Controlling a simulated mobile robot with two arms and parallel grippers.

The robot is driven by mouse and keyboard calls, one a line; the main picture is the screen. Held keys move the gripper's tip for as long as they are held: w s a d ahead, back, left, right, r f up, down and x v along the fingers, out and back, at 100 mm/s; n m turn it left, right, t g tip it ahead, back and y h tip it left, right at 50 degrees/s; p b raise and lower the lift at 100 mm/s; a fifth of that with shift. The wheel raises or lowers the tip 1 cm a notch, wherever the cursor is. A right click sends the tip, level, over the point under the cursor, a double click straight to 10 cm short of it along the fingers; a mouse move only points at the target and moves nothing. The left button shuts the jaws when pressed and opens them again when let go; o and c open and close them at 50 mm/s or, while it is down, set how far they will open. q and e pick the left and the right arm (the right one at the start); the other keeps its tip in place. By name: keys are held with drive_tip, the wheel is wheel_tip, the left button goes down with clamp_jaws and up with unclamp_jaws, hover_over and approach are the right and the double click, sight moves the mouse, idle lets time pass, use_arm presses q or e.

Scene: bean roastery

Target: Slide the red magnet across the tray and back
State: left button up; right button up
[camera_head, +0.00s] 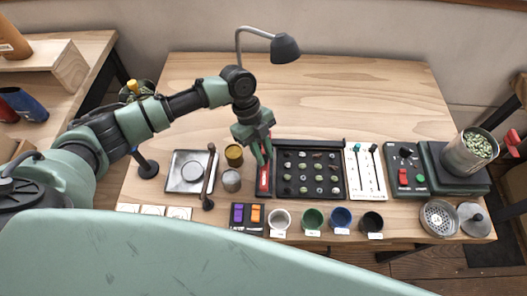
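The black tray (308,197) lies near the middle of the table, with rows of small beans in it. The red magnet (264,181) is a narrow upright-looking bar at the tray's left edge, with a pale patch on it. My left gripper (262,158) points down at the magnet's far end. My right gripper is not in view.
A brass cup (234,153) and a grey cup (231,181) stand just left of the magnet. A white slider panel (367,191) adjoins the tray's right side. Several small cups line the front, including a green one (313,217). A lamp (284,49) stands behind; the back table is clear.

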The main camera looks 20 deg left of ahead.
use_arm(q)
clamp_jaws()
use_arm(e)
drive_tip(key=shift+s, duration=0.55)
use_arm(q)
drive_tip(key=shift+w+d+r, duration=0.1)
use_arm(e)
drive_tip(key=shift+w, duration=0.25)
